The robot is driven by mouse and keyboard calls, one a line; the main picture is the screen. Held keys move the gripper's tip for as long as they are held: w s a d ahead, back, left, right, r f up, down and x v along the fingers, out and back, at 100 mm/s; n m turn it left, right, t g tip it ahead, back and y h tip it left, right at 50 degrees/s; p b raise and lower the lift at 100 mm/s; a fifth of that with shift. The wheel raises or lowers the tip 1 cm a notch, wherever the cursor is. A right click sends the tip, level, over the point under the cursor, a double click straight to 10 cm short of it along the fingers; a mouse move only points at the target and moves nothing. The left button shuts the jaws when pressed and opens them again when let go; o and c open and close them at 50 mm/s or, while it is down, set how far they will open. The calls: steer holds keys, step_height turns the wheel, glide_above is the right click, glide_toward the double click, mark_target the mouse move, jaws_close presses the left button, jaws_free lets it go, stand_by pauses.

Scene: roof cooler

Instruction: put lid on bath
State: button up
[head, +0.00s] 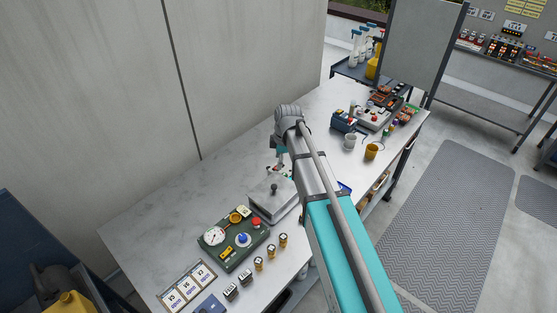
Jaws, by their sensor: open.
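A grey metal square box shape, which looks like the bath (262,209), stands on the bench in the middle of the view. A flat pale lid (262,191) with a dark knob shows on its upper side. I cannot tell whether the lid sits on the bath or lies beside it. My gripper (281,170) hangs from the wrist just behind the knob, open and seemingly empty. It is small, and my arm hides part of it and the right side of the bath.
A green panel (222,262) with a gauge and knobs lies in front on the bench (150,225). Small brass-capped parts stand beside it. Cups (371,151) and devices crowd the far end. A wall (130,90) borders the bench; its left surface is clear.

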stand_by(0.5)
steer(key=s+d+m+h, duration=0.1)
steer(key=s+d+m, duration=0.5)
steer(key=s+m, duration=0.3)
steer(key=s+d+m, duration=0.7)
steer(key=s+m, duration=0.2)
steer(key=shift+s+h, duration=0.35)
steer(key=shift+h, duration=0.05)
steer(key=shift+f, duration=0.1)
step_height(320, 180, down, 8)
steer(key=b, duration=0.8)
steer(key=shift+f, duration=0.25)
